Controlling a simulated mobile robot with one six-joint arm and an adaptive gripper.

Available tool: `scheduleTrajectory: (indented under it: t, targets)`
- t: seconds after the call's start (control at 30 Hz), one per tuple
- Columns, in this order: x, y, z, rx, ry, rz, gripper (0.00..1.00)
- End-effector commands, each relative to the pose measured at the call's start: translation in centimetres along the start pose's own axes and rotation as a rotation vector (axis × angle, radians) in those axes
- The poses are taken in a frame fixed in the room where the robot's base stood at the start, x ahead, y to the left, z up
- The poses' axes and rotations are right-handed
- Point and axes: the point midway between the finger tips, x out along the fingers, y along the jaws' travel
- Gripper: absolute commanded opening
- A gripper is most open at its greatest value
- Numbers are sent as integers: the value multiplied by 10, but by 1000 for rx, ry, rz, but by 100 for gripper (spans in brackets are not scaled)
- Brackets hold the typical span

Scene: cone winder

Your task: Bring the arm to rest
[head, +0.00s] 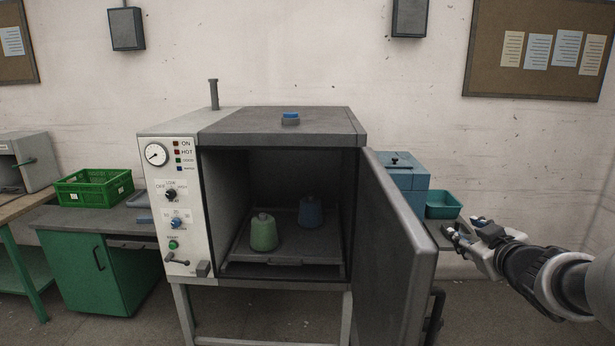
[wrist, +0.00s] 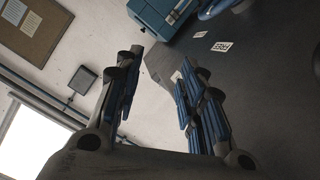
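My gripper (head: 464,233) is at the right in the head view, out to the right of the open oven door (head: 393,255). In the wrist view my gripper (wrist: 157,88) has its two blue-padded fingers apart, with nothing between them. The arm reaches in from the right edge of the head view. The gripper appears clear of the door, though the exact gap cannot be judged.
The oven (head: 283,128) stands open with a green cone (head: 263,232) and a blue cone (head: 310,211) inside on a tray (head: 286,256). A blue box (head: 407,182) and a teal bin (head: 443,204) are behind the door. A green crate (head: 93,187) is left.

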Motion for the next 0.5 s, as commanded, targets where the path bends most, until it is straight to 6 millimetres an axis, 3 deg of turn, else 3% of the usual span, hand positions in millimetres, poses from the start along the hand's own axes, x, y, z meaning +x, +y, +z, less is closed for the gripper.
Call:
scheduleTrajectory:
  t: [0.03, 0.17, 0.27, 0.5]
  targets:
    - [-19, -8, -9, 18, -48, 46, 36]
    - [-76, -36, -1, 115, -225, 121, 36]
    - [-126, -74, 20, 203, -371, 110, 36]
    - [-240, -186, 76, 354, -669, -87, 36]
